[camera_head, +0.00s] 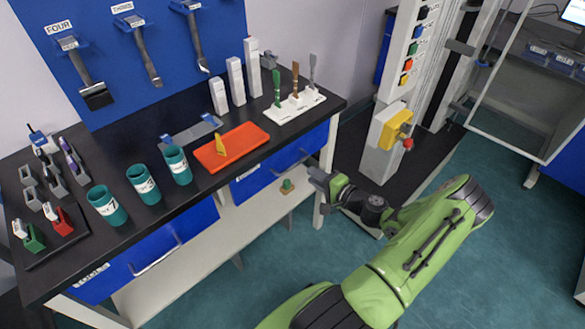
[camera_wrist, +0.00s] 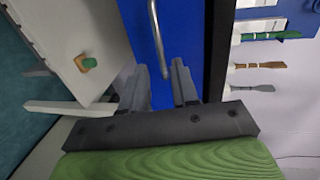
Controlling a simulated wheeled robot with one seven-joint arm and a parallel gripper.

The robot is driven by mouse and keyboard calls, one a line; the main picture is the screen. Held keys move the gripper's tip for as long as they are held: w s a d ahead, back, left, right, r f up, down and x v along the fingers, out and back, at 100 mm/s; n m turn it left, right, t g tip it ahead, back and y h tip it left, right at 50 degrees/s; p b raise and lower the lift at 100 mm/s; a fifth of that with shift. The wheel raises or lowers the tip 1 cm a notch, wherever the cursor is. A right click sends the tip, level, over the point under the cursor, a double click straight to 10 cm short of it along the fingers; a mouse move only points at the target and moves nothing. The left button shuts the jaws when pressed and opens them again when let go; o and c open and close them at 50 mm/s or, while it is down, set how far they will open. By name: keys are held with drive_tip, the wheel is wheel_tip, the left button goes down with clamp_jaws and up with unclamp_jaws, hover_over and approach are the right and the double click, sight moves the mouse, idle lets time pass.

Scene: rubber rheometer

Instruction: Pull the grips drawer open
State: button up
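Two blue drawers sit under the black bench top, the left drawer (camera_head: 120,262) and the right drawer (camera_head: 308,147), both looking shut. My gripper (camera_head: 318,180) is near the right end of the right drawer. In the wrist view my gripper (camera_wrist: 161,84) is open, its two fingers apart before a blue drawer front (camera_wrist: 190,35). A metal bar handle (camera_wrist: 157,40) runs down that front and ends near the gap between the fingers. I cannot tell whether they touch it.
The bench top (camera_head: 135,228) holds several teal cups, an orange tray (camera_head: 232,150) and a white stand with upright tools (camera_head: 295,108). A white lower shelf (camera_head: 215,245) carries a small green-topped piece (camera_head: 287,186). A tall machine with a yellow box (camera_head: 390,125) stands right; floor in front is open.

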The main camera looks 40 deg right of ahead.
sight(295, 164)
drive_tip(key=b+x, duration=0.1)
drive_tip(key=x, duration=0.8)
drive_tip(key=shift+w, duration=0.3)
drive_tip(key=shift+c, duration=0.3)
clamp_jaws()
